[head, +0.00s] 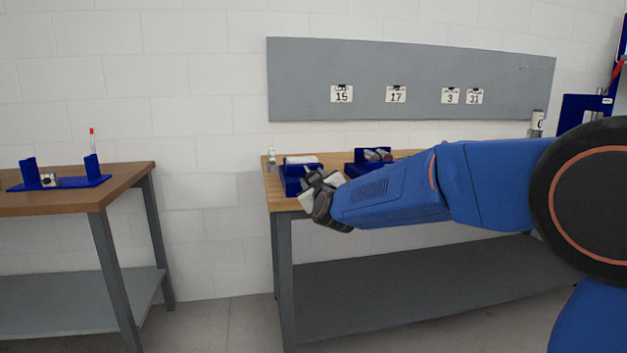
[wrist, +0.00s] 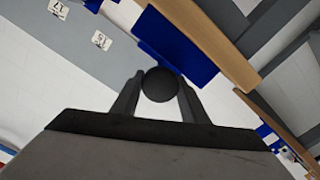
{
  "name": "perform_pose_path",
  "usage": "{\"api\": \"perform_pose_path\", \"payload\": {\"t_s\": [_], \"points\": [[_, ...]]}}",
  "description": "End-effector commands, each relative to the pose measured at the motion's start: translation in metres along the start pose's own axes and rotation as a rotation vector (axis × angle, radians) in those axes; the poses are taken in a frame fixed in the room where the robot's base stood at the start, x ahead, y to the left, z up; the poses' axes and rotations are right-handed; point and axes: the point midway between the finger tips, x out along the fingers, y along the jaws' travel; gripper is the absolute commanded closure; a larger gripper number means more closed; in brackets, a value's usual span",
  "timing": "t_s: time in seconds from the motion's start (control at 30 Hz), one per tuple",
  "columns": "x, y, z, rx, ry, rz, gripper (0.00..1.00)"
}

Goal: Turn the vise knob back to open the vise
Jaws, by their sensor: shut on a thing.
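In the wrist view the dark round knob (wrist: 161,84) sits between the two fingers of my gripper (wrist: 157,98), which is shut on it. A blue body (wrist: 190,55) lies behind the knob, likely part of the vise. In the head view my gripper (head: 318,190) is at the front left of the right workbench, in front of a blue fixture (head: 291,184). A pale piece (head: 301,160) shows at the top of that fixture. The knob is hidden in the head view, and the vise's jaw gap cannot be made out.
A blue bin (head: 373,154) with small items stands to the right on the right workbench (head: 270,190). A small white bottle (head: 271,155) stands at its left end. The left workbench (head: 130,179) holds a blue stand (head: 90,181). Open floor lies between the benches.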

Motion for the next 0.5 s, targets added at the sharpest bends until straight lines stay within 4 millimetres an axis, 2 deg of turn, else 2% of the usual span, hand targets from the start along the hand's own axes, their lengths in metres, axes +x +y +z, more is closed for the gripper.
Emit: {"api": "perform_pose_path", "payload": {"t_s": [0.5], "points": [[-0.0003,-0.0029,0.0031,-0.456,-0.004,-0.004,0.82]]}}
